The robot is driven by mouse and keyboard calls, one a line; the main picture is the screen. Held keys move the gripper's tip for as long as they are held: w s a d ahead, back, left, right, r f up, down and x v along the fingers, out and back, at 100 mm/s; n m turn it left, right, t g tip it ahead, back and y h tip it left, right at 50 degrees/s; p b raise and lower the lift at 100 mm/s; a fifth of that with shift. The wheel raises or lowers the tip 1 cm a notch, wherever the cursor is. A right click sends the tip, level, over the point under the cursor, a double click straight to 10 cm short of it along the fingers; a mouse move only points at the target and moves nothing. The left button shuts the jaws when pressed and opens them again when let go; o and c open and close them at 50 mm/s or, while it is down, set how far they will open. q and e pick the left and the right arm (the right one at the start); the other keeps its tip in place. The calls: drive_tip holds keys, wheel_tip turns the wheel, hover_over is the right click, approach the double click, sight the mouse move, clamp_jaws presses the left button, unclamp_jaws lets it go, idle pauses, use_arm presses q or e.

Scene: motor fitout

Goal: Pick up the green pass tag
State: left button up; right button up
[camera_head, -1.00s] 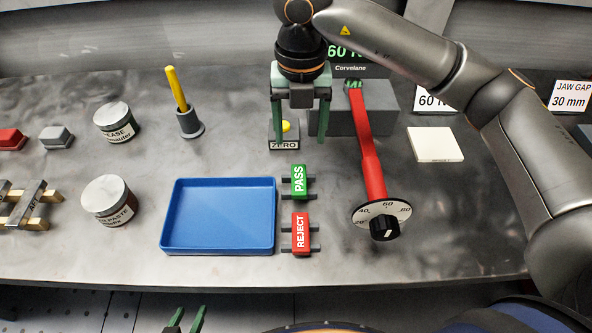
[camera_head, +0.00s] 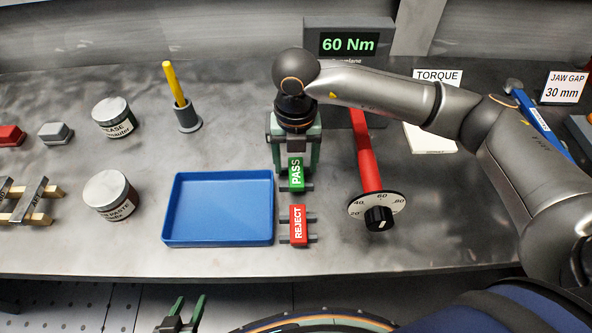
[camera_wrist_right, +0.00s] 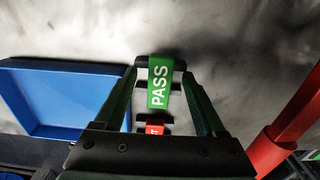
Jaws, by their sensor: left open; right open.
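The green PASS tag (camera_head: 296,174) lies on dark supports on the bench, right of the blue tray. It also shows in the right wrist view (camera_wrist_right: 160,86). My right gripper (camera_head: 294,168) is open above the tag, and in the wrist view its two green fingers (camera_wrist_right: 163,88) stand on either side of the tag, apart from it. Whether the fingertips are level with the tag I cannot tell. My left gripper (camera_head: 185,308) is open and empty at the bottom of the head view, in front of the bench edge.
The red REJECT tag (camera_head: 298,225) sits just in front of the PASS tag. The blue tray (camera_head: 219,241) is on the left. A red torque wrench (camera_head: 368,165) with a round dial (camera_head: 378,211) stands to the right. Jars (camera_head: 109,194) are further left.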

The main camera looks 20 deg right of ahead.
clamp_jaws()
idle(0.4)
